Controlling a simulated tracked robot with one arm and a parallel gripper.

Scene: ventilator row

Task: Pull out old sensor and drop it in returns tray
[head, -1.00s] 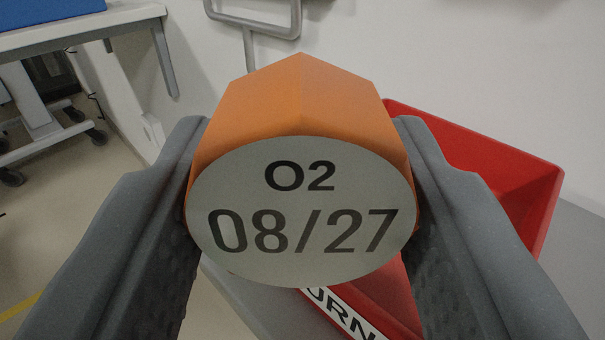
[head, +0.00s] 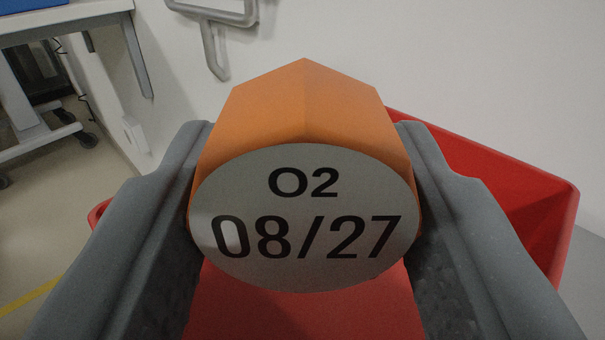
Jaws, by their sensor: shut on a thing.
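An orange sensor (head: 300,95) with a grey oval label (head: 305,215) reading "O2 08/27" is in the middle of the head view. My gripper (head: 305,180) is shut on it, one grey finger on each side. The red returns tray (head: 530,210) lies behind and below the sensor. Its right wall, part of its floor and a bit of its left rim show. The sensor appears over the tray, but its height above the floor cannot be told. The sensor's far end is hidden.
A white wall (head: 450,60) rises behind the tray. A grey metal rail (head: 215,15) is at the top. A white wheeled table (head: 70,25) with a blue object on it stands at the upper left. Open floor (head: 50,220) lies at the left.

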